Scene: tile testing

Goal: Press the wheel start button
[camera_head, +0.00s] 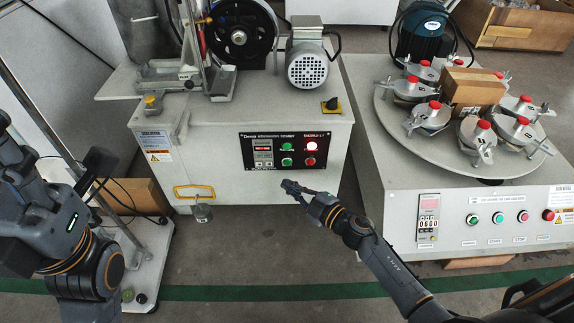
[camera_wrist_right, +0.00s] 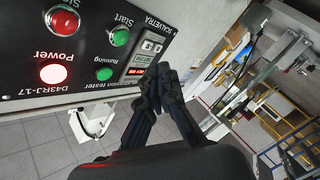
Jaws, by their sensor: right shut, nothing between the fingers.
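The deep abrasion tester's black control panel (camera_head: 284,150) is on the front of a white cabinet. Its green Start button (camera_head: 286,162) is in the lower row, left of the red Stop button (camera_head: 310,162). In the right wrist view the green Start button (camera_wrist_right: 120,37) is at upper left, beside the red Stop button (camera_wrist_right: 62,20). My right gripper (camera_head: 290,187) is shut and empty, below the panel in the head view. In the right wrist view its fingers (camera_wrist_right: 160,82) are beside the panel's displays, apart from Start. My left gripper does not show, only the arm.
The tester's black wheel (camera_head: 240,32) and grey motor (camera_head: 307,66) are on the cabinet top. A yellow handle (camera_head: 193,192) is low on its front. At right, a polishing machine's round plate (camera_head: 400,130) stands above another row of buttons. Open floor lies between the machines.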

